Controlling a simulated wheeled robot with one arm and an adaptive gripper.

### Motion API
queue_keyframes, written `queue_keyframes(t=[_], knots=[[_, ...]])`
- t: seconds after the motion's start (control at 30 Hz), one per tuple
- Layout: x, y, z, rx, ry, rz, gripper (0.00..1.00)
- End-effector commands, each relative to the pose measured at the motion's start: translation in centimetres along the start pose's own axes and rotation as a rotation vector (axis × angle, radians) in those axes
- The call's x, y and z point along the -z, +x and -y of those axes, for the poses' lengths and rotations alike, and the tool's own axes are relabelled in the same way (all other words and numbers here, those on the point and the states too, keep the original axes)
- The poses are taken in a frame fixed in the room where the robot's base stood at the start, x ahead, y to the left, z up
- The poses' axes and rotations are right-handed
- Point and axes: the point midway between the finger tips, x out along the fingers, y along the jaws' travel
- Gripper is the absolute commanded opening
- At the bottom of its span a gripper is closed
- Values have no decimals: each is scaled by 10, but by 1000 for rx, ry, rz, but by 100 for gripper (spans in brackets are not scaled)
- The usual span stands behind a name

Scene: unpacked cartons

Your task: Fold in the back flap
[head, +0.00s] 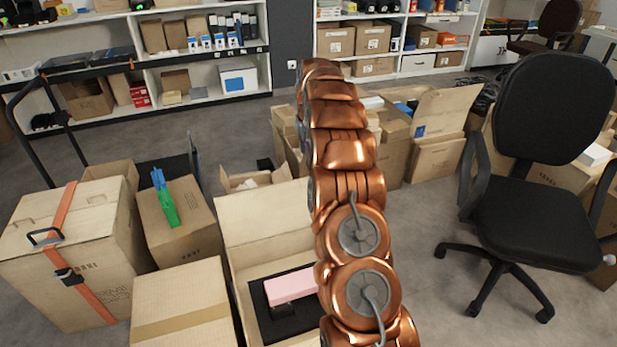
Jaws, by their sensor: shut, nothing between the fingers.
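An open carton stands at the bottom centre of the head view. Its back flap (262,214) stands up from the far edge, and its right end is hidden behind my arm. Inside the carton a pink box (291,286) lies on a black insert (262,315). My copper arm rises across the right part of the carton and hides its right side. My gripper is not visible; only arm links show. I cannot tell whether anything touches the flap.
A closed carton (180,300) stands just left of the open one. A strapped carton (75,255) and a carton (178,225) with green and blue tools are further left. An office chair (530,200) stands right. Cartons (435,150) lie behind my arm. Floor shows between carton and chair.

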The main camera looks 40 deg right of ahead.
Motion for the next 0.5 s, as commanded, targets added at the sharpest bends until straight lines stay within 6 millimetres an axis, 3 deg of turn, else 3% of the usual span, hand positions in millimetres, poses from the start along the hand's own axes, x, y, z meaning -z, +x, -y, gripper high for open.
queue_keyframes(t=[0.33,0.5], knots=[[3,20,-10,-7,6,-7,0],[3,39,-10,-6,6,-6,0]])
